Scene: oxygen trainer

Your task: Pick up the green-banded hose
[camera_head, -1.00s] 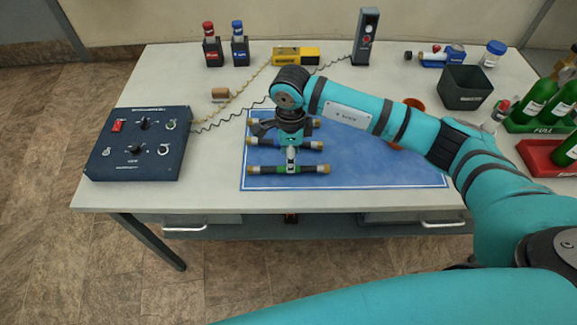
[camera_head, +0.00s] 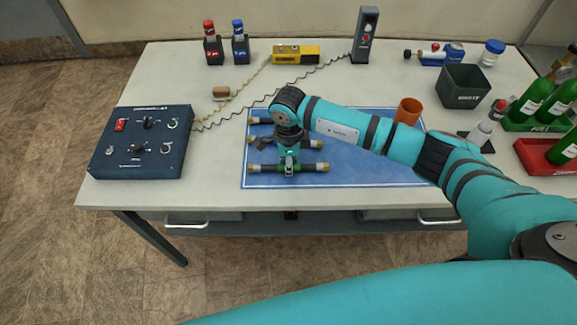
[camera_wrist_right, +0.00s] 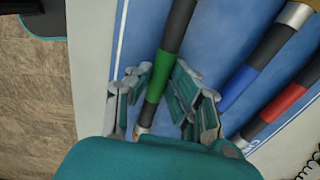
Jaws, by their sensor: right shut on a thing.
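The green-banded hose (camera_head: 314,168) lies along the front of the blue mat (camera_head: 370,175). It is dark with tan ends and shows a green band (camera_wrist_right: 161,80) in the right wrist view. My right gripper (camera_head: 289,164) reaches down over its middle, with its fingers on both sides of the green band, shut on it. In the right wrist view my right gripper (camera_wrist_right: 158,90) hides part of the hose's lower end. The hose appears at about mat level; I cannot tell if it is lifted. My left gripper is not in view.
A blue-banded hose (camera_wrist_right: 237,88) and a red-banded hose (camera_wrist_right: 285,103) lie beside it on the mat. A dark control box (camera_head: 142,145) stands at left. An orange cup (camera_head: 408,111), a dark bin (camera_head: 463,86) and green bottles (camera_head: 535,98) stand at right.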

